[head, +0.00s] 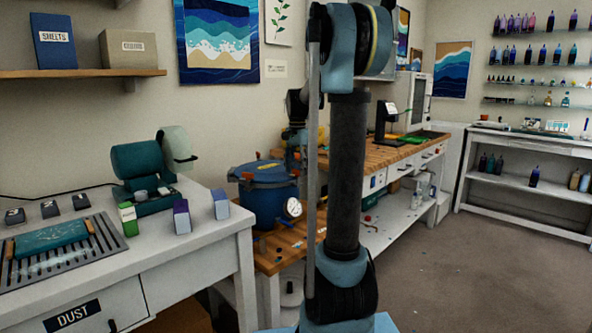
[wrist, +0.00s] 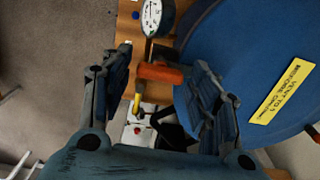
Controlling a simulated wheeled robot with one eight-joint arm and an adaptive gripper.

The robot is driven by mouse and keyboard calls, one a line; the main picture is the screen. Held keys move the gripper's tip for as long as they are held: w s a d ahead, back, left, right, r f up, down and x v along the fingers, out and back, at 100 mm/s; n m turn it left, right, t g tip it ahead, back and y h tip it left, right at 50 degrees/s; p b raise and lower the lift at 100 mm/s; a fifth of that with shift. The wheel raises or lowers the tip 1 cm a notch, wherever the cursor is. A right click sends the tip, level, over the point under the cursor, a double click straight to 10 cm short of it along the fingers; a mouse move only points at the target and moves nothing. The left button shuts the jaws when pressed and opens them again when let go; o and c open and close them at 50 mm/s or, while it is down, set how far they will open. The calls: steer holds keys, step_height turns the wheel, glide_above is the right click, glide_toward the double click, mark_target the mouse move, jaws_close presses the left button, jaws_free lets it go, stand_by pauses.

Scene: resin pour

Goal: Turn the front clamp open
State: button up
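The blue pressure pot (head: 264,205) stands on the wooden bench, and its blue lid (wrist: 245,60) fills the right of the wrist view. An orange-red clamp handle (wrist: 163,72) lies at the pot's edge in the wrist view, between my fingers. My gripper (wrist: 160,62) is open, with one finger on each side of the handle. The left finger shows a gap to it; the right finger is close, and contact is unclear. In the head view my arm hides part of the pot, and I cannot pick out this clamp there.
A pressure gauge (wrist: 152,17) sits by the clamp and also shows in the head view (head: 292,207). A yellow warning label (wrist: 281,94) is on the lid. A white table (head: 190,245) with small boxes stands left of the pot. The floor (head: 455,270) at right is clear.

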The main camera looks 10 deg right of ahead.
steer(key=c, duration=0.6)
steer(key=shift+a, duration=0.15)
steer(key=shift+n, duration=0.4)
steer(key=n, duration=0.7)
steer(key=shift+d+n, duration=0.2)
steer(key=shift+n, duration=0.1)
steer(key=n, duration=0.9)
steer(key=shift+w, duration=0.1)
steer(key=shift+n, duration=0.4)
